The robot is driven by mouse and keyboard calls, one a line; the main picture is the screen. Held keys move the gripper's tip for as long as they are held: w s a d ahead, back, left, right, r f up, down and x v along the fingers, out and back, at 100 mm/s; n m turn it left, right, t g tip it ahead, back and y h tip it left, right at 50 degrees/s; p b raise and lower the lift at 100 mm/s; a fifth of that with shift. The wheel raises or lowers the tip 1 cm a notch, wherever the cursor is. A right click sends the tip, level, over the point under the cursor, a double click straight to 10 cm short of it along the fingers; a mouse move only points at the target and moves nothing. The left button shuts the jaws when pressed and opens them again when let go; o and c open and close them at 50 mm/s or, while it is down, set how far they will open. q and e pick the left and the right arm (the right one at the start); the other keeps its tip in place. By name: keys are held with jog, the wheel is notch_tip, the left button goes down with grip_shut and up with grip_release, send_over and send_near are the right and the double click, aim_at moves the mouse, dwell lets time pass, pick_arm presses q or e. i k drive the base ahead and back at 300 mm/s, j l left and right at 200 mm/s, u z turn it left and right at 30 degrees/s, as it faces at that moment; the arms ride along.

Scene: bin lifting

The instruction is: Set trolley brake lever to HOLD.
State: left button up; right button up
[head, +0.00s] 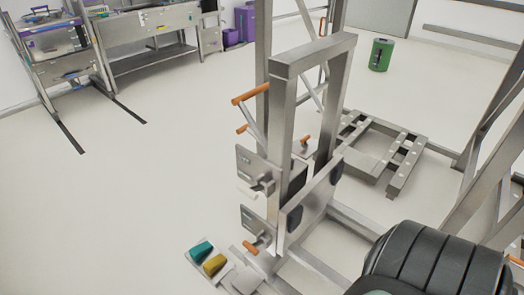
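A steel trolley or lifting frame (318,50) stands upright in the middle of the head view. A lever with a long orange grip (250,95) sticks out to the left from its upright. A smaller orange-ended lever (243,128) is just below it. Two grey plates with lever mounts, an upper plate (258,170) and a lower plate (258,226), sit further down. An orange knob (250,248) is by the lower one. I cannot tell which is the brake lever, and no HOLD mark is readable. Neither of my grippers is in view.
A teal pedal (202,250) and a yellow pedal (214,265) are at the frame's foot. A low steel pallet frame (400,165) lies behind right. A green bin (380,54) and steel benches (155,20) stand far back. The floor left of the frame is clear.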

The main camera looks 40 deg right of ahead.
aim_at(251, 247)
jog(key=i+j+z, duration=0.1)
jog(key=z, duration=0.3)
jog(key=i+j+z, duration=0.2)
jog(key=z, duration=0.2)
jog(key=i+j+z, duration=0.15)
jog(key=z, duration=0.25)
jog(key=i+j+z, duration=0.1)
jog(key=j+z, duration=0.45)
jog(key=z, duration=0.3)
jog(key=i+j, duration=0.05)
